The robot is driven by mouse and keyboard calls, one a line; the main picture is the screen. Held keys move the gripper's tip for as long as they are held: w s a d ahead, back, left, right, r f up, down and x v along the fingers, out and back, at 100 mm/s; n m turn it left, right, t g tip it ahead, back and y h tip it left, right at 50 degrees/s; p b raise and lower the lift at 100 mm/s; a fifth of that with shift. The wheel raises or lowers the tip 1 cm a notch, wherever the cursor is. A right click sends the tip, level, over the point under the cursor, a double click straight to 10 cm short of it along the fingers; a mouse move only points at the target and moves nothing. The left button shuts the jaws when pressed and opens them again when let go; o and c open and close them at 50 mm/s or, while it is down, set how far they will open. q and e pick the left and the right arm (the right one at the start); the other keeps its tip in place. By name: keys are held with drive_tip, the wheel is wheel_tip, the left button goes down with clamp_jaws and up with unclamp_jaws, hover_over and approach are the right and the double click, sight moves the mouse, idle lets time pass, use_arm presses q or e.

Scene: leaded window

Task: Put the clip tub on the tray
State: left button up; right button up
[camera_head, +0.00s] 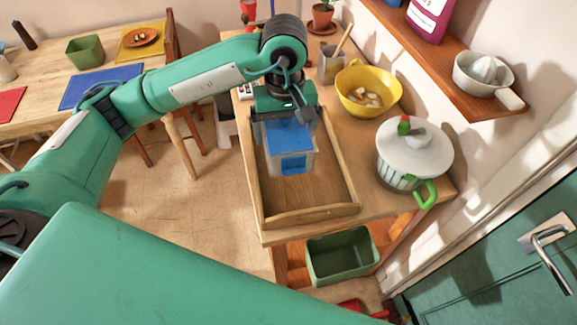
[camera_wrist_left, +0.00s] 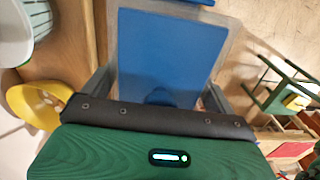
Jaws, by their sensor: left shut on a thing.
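The clip tub (camera_head: 287,148) is a clear-walled tub with a blue lid and a blue front panel. My left gripper (camera_head: 285,112) is shut on it from above. The tub is over the wooden tray (camera_head: 310,215), inside its outline in the head view; I cannot tell whether it touches the tray floor. In the left wrist view the blue lid (camera_wrist_left: 168,55) fills the middle, between the two fingers (camera_wrist_left: 158,95). The tray lies on the wooden counter, with its near end and right rim showing. My right gripper is not in view.
A yellow bowl (camera_head: 369,90) with pale pieces and a white lidded pot (camera_head: 414,152) stand right of the tray. A green bin (camera_head: 342,256) is below the counter's front. A shelf (camera_head: 450,65) holds a juicer (camera_head: 484,73). The near part of the tray is bare.

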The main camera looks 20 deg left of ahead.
use_arm(q)
wheel_tip(320, 180, down, 15)
drive_tip(key=p, duration=0.4)
drive_tip(key=shift+f, duration=0.35)
drive_tip(key=o, duration=0.7)
drive_tip(key=shift+o, duration=0.2)
drive_tip(key=shift+r, duration=0.1)
